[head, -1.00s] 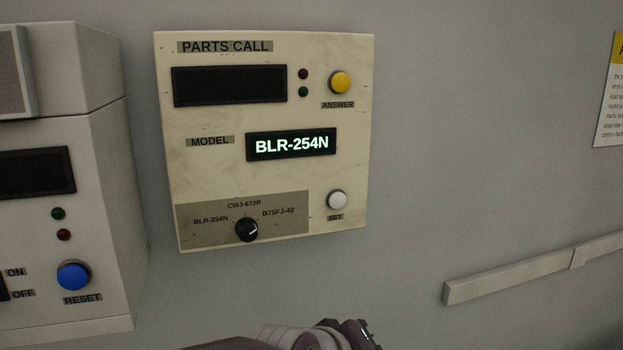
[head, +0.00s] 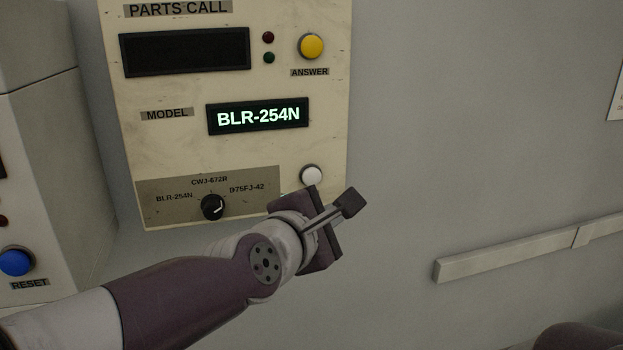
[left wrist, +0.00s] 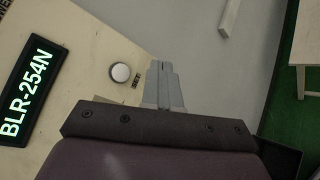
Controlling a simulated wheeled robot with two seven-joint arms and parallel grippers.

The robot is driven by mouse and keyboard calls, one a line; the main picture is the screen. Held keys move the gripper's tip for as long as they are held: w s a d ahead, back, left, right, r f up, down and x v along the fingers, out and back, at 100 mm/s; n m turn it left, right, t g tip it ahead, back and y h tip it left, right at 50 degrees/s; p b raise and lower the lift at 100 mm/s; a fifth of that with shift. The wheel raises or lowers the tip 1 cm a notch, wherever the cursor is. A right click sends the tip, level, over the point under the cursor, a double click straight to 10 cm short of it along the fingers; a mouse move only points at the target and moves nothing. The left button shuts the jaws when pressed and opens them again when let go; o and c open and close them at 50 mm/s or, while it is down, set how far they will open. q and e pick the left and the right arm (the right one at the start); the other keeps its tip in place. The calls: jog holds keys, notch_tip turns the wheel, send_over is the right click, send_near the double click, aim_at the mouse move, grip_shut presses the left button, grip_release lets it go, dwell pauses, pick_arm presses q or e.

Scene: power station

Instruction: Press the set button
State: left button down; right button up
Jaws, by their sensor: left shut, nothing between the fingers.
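The white round set button (head: 311,175) sits at the lower right of the cream PARTS CALL panel (head: 180,82). In the left wrist view the button (left wrist: 120,72) shows whole, with its small label (left wrist: 135,83) beside it. My left gripper (head: 348,203) is shut and empty. Its tip is just right of and below the button in the head view, and the gripper body hides the label there. In the left wrist view the shut fingers (left wrist: 161,68) are beside the button, apart from it in the picture. Whether they touch the panel I cannot tell. My right gripper is not in view.
The display (head: 259,116) reads BLR-254N. A black selector knob (head: 212,207) and yellow ANSWER button (head: 312,46) are on the same panel. A box with a blue RESET button (head: 16,262) is at left. A rail (head: 510,257) runs along the wall at right.

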aim_at(312, 177)
pick_arm(q)
jog(key=w+a+b, duration=0.2)
jog(key=w+b, duration=0.5)
jog(key=w, duration=0.1)
jog(key=shift+w+a, duration=0.15)
jog(key=shift+a, duration=0.15)
jog(key=shift+f, duration=0.1)
dwell(0.5)
